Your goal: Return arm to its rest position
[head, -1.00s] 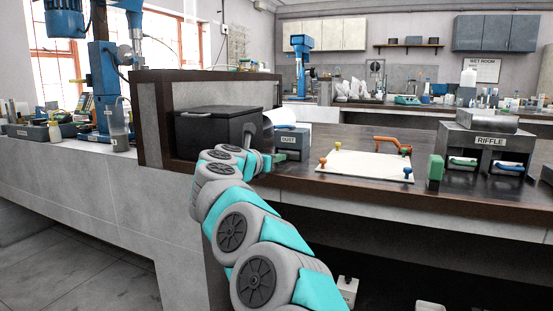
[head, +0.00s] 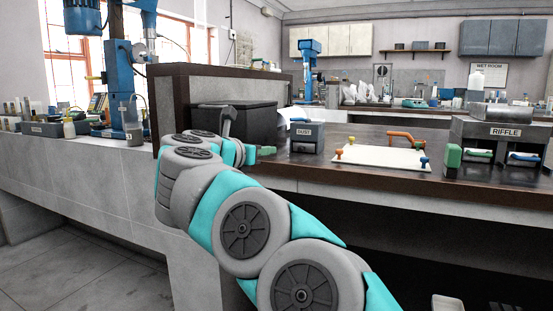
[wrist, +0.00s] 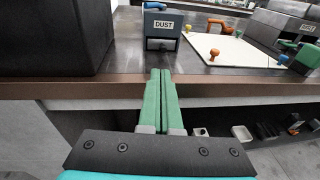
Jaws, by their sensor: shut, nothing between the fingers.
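My gripper (wrist: 160,99) shows in the wrist view with its two green fingers side by side, shut and empty. The fingers point at the counter's front edge (wrist: 215,88), below and in front of the grey box labelled DUST (wrist: 162,28). In the head view my gripper (head: 266,151) shows as a small green tip, left of the DUST box (head: 307,136) and near the counter edge. My teal and grey arm is bent and reaches forward from the lower right, hiding part of the counter front.
A black box (head: 233,122) stands left of the DUST box. A white board (head: 380,158) with coloured knobs lies to the right, with the RIFFLE unit (head: 500,133) beyond it. A raised grey partition (head: 166,82) borders the counter's left end. White bins (wrist: 242,133) sit below the counter.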

